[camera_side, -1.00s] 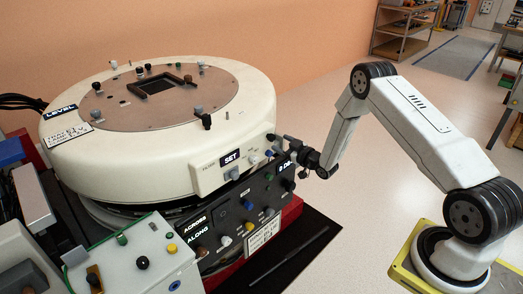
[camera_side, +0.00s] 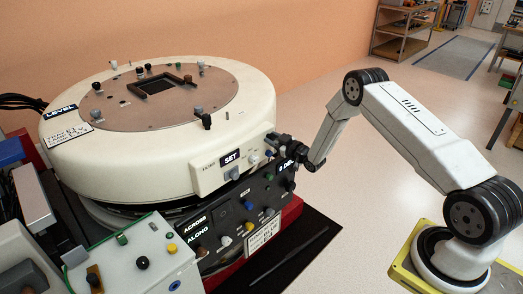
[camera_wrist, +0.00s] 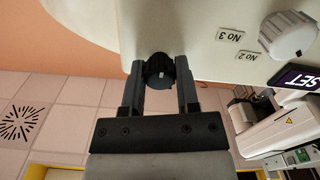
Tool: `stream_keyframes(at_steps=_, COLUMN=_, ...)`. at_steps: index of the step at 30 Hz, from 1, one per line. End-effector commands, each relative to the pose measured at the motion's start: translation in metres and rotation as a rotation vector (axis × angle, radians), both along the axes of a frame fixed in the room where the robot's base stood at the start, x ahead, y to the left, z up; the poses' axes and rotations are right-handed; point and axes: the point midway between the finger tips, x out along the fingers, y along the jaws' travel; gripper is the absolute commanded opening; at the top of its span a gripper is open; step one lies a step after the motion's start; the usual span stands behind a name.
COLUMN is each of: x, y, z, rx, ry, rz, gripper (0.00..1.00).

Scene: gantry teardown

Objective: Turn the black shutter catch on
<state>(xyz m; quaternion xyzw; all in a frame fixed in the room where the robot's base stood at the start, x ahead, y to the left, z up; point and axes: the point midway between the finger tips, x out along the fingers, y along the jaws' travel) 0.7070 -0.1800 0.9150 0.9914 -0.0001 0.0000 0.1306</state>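The black shutter catch (camera_wrist: 160,70) is a round knob with a pale mark, on the cream housing's side in the wrist view. My gripper (camera_wrist: 160,72) has one finger on each side of it. The fingers are close to its edges; whether they press on it I cannot tell. In the side view my gripper (camera_side: 276,144) is at the right end of the cream housing (camera_side: 150,165), by the SET label (camera_side: 230,157), and hides the catch.
A pale ribbed knob (camera_wrist: 288,36) sits beside the catch, with No 2 and No 3 labels nearby. Below the housing is a black control panel (camera_side: 225,215) with several coloured knobs. Open floor (camera_side: 330,110) lies behind my arm.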

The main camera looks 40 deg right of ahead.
Motion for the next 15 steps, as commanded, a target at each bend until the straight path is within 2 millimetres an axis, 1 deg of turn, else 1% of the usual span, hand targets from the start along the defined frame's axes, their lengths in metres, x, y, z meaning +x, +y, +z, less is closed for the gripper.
stream_keyframes(at_steps=1, x=-0.0002, y=0.0001, z=-0.0001, rx=0.0, ry=0.0, rz=0.0, gripper=0.21)
stream_keyframes(at_steps=3, x=-0.0002, y=0.0001, z=-0.0001, rx=0.0, ry=0.0, rz=0.0, gripper=0.0)
stream_keyframes(at_steps=15, x=-0.0003, y=0.0, z=-0.0002, rx=0.034, ry=0.0, rz=0.001, gripper=0.0)
